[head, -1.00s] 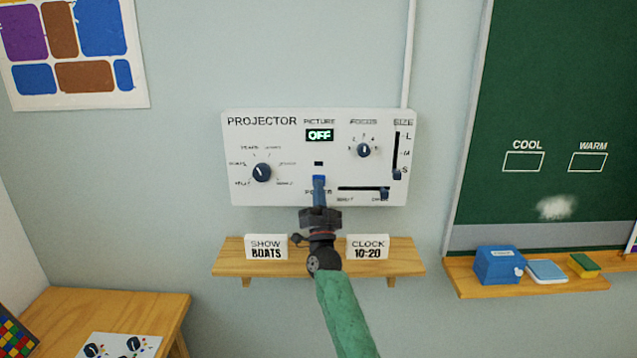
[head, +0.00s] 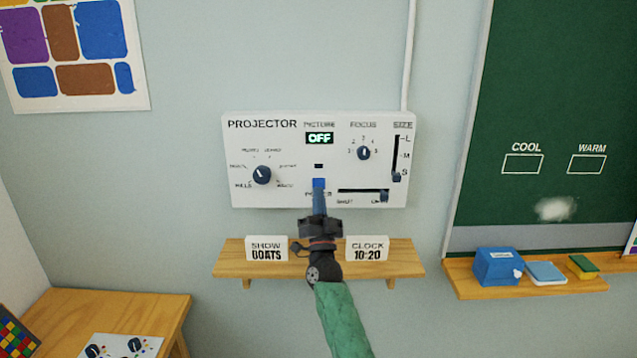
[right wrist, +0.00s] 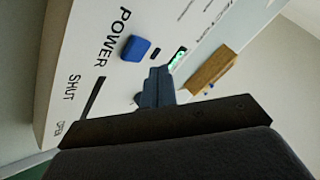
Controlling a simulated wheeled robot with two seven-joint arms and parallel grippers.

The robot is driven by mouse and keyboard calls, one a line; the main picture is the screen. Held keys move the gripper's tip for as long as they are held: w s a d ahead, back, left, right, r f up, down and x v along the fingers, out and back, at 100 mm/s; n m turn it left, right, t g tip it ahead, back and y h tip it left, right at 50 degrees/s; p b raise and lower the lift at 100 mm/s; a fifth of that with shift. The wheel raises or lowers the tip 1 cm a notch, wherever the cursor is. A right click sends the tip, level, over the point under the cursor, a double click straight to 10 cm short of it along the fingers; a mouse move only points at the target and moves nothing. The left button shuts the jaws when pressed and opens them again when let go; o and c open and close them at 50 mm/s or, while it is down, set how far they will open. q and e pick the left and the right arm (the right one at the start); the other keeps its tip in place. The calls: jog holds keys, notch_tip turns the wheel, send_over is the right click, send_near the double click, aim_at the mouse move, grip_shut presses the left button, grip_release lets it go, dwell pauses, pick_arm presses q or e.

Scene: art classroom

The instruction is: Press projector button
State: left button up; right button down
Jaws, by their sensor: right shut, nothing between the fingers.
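The white projector panel (head: 290,190) is on the wall, with a dark display (head: 319,138) reading OFF. The blue POWER button (head: 319,183) is at its lower middle and shows in full in the right wrist view (right wrist: 135,48). My right gripper (head: 319,194) is shut and empty, its fingertips just below the button in the head view. In the right wrist view the closed fingertips (right wrist: 158,75) are beside the button, with a visible gap in the picture. I cannot tell how far they are from the panel. My left gripper is in no view.
The panel also has a left dial (head: 262,174), a focus knob (head: 363,153), a size slider (head: 397,176) and a SHUT/OPEN slider (head: 384,196). A wooden shelf (head: 393,268) below holds the SHOW sign (head: 267,249) and CLOCK sign (head: 367,249). A chalkboard (head: 560,100) is at right.

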jog(key=s+p, duration=0.1)
jog(key=s, duration=0.2)
jog(key=shift+s, duration=0.4)
jog(key=shift+f, duration=0.1)
